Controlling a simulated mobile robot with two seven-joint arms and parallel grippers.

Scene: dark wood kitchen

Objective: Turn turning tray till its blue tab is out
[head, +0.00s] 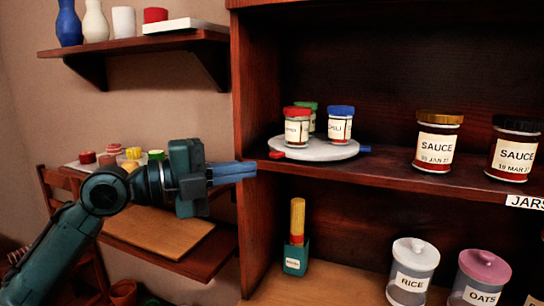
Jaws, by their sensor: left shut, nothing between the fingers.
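The turning tray (316,151) is a white round disc on the middle shelf of the dark wood cabinet, near its left wall. It carries several small jars with red, green and blue lids. A blue tab (365,149) sticks out at its right side, and a red tab (277,155) sticks out at its left front. My left gripper (254,170) is shut and empty, left of the tray by the cabinet's front left edge. It appears apart from the tray. My right gripper is not in view.
Two sauce jars, one gold-lidded (437,140) and one dark-lidded (513,148), stand right of the tray. Below are a green bottle (296,240), a rice jar (411,273) and an oats jar (481,280). The cabinet's left upright (244,90) stands beside my gripper.

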